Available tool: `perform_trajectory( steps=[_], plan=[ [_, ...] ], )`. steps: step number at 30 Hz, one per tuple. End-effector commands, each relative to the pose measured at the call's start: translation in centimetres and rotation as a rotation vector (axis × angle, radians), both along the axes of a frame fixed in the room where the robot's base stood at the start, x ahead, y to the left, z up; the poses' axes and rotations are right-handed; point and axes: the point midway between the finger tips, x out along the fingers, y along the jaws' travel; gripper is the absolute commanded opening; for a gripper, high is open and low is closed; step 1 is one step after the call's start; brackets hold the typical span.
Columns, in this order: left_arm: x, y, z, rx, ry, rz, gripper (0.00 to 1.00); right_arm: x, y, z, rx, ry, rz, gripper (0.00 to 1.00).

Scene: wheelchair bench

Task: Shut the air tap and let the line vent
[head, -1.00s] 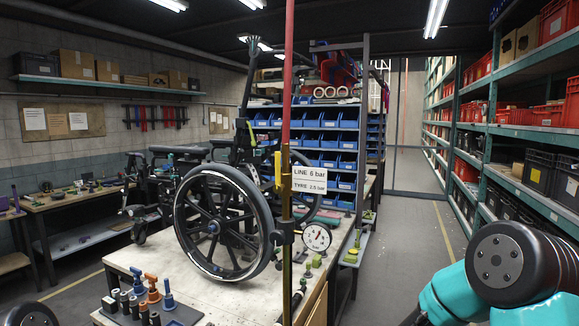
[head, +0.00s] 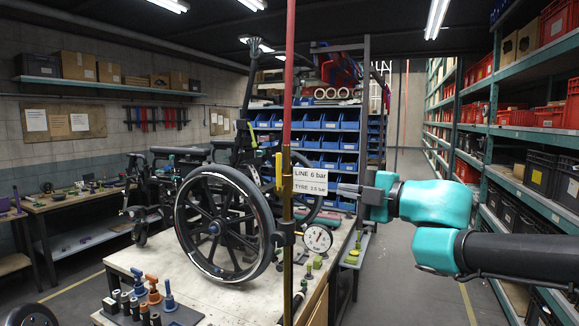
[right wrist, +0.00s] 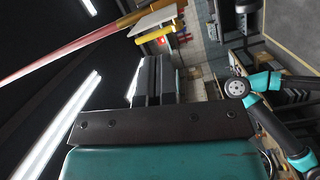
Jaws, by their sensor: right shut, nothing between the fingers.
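The air line (head: 287,110) is an upright pipe, red above and brass-coloured below, in front of the wheelchair wheel. The yellow tap lever (head: 279,172) stands upright, along the pipe, just left of it. A white sign (head: 309,180) beside it reads "LINE 6 bar, TYRE 2.5 bar". A round white gauge (head: 318,238) sits lower right; its reading is too small to tell. My right gripper (head: 342,189) is shut and empty, just right of the sign, pointing left. Its fingers (right wrist: 152,80) show in the right wrist view, with yellow tap parts (right wrist: 160,34) beyond. My left gripper is out of view.
The wheelchair's large wheel (head: 222,226) stands on the bench (head: 222,298) behind the pipe. Several blue- and orange-topped tools (head: 153,288) stand on the bench's front left. Shelving (head: 530,130) lines the right, with open floor (head: 400,290) before it.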

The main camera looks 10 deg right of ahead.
Motion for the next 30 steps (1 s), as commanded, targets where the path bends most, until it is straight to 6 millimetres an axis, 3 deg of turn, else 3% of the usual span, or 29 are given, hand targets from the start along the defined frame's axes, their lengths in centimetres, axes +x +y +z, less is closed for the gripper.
perform_trajectory(
  steps=[3, 9, 22, 30],
  plan=[
    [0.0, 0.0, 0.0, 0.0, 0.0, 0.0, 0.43, -2.3, 0.8, 2.9, -0.102, -0.092, 0.013, 0.0],
    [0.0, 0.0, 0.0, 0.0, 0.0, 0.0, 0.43, -3.6, 1.3, 4.5, -0.173, -0.148, 0.017, 0.0],
    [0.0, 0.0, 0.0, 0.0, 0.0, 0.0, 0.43, -3.3, 1.6, 4.5, -0.171, -0.147, 0.018, 0.0],
    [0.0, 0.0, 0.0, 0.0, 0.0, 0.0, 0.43, -1.0, 3.8, 4.5, -0.169, -0.146, 0.02, 0.0]
  ],
)
